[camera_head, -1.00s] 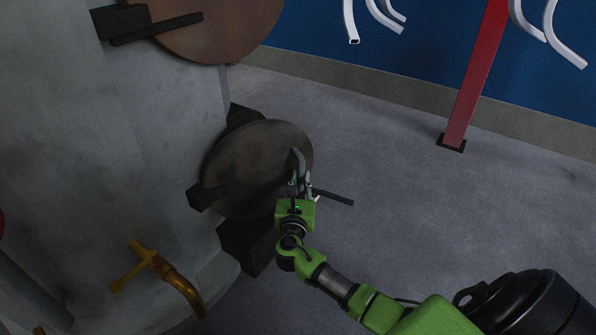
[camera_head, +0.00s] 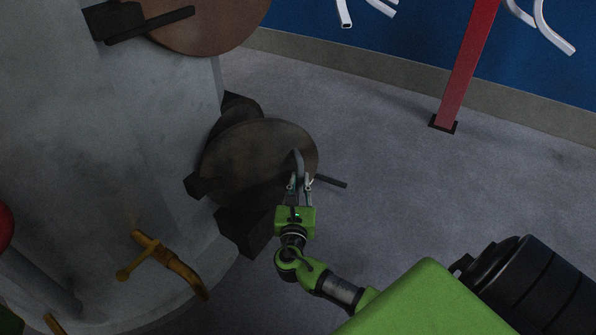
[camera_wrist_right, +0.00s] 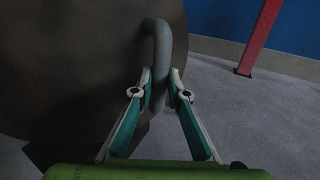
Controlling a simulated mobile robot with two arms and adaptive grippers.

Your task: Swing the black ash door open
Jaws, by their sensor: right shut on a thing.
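The black ash door (camera_head: 245,165) is a dark round disc low on the side of a large grey cylindrical body (camera_head: 130,130). It stands ajar, its left edge by a black block and a dark round frame (camera_head: 240,108) showing behind it. A grey curved handle (camera_head: 298,160) sits on its right part. My right gripper (camera_head: 300,183) is shut around this handle. In the right wrist view, the two fingers (camera_wrist_right: 160,92) close on either side of the bent handle (camera_wrist_right: 163,45), with the door's dark face behind. My left gripper is not in view.
A brown round door (camera_head: 210,22) with a black bar is higher up. A brass tap-like pipe (camera_head: 165,258) juts from the body at lower left. A red post (camera_head: 467,65) stands by the blue wall (camera_head: 400,70). The grey floor (camera_head: 430,190) right of the door is clear.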

